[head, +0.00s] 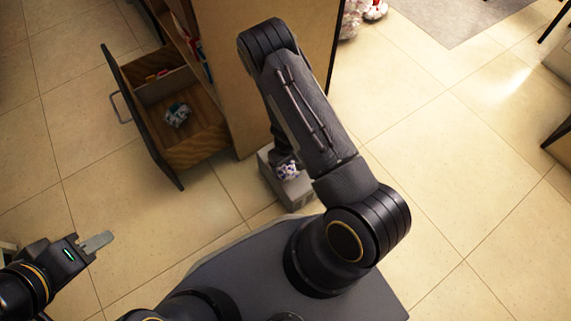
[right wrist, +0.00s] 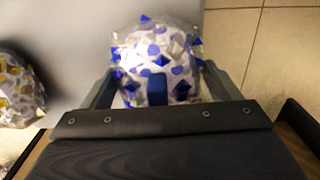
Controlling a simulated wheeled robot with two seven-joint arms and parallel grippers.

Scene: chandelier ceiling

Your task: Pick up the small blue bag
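The small blue bag, a clear bag with blue and white pieces (right wrist: 155,55), is between the two fingers of my right gripper (right wrist: 158,80) in the right wrist view. The fingers stand wide apart, one on each side of it; firm contact is not clear. In the head view the bag (head: 288,170) shows just below my right arm, at a pale grey box (head: 297,191). My right fingertips are mostly hidden there by the arm. My left gripper (head: 100,242) is at the lower left, over the floor and away from the bag, seen side-on.
An open drawer (head: 190,152) at left holds another small bag (head: 178,115). A wooden cabinet (head: 235,70) stands close beside my right arm. A bag with yellow pieces (right wrist: 18,90) lies left in the wrist view. Red and white bags (head: 362,12) are at the top.

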